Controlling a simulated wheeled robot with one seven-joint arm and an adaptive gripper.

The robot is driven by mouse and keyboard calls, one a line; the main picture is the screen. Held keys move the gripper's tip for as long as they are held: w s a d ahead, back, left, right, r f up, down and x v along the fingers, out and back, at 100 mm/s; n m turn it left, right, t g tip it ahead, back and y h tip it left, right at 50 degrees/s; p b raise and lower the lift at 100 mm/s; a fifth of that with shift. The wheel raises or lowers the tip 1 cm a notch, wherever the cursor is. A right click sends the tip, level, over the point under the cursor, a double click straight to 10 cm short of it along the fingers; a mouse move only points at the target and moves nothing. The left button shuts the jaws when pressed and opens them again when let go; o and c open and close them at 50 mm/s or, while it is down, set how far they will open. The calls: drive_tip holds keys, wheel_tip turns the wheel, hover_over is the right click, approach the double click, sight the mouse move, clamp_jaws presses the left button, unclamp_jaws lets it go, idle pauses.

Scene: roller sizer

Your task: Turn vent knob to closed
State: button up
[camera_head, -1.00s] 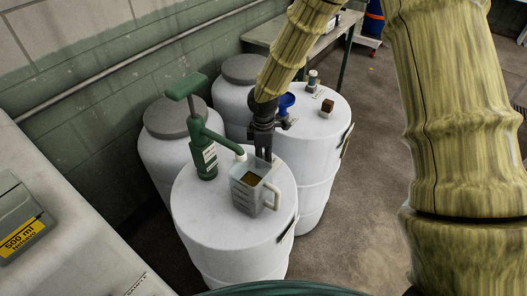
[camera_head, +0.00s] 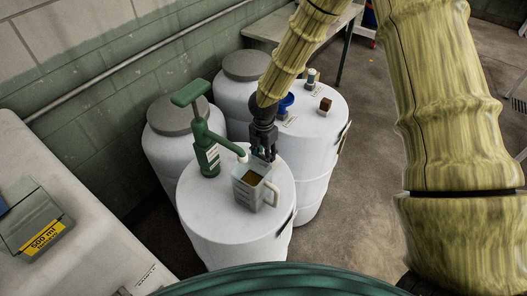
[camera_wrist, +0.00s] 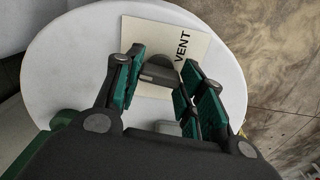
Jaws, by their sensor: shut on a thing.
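The vent knob (camera_wrist: 157,70) is a small dark grey knob with a rounded end. In the wrist view it stands on a cream plate (camera_wrist: 200,32) lettered VENT, on a white round drum top (camera_wrist: 72,60). My gripper (camera_wrist: 162,66) has its green-padded fingers on either side of the knob, shut on it. In the head view my gripper (camera_head: 266,152) reaches down at the far edge of the front white drum (camera_head: 215,215), just behind a jug. The knob is hidden there by the gripper.
On the front drum are a clear jug (camera_head: 248,194) with brown contents and a green pump (camera_head: 207,150), its spout by my gripper. A yellow-labelled green box (camera_head: 36,225) lies left.

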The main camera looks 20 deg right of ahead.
drive_tip(key=shift+n, duration=0.7)
drive_tip(key=o, duration=1)
wheel_tip(320, 180, up, 12)
idle(0.5)
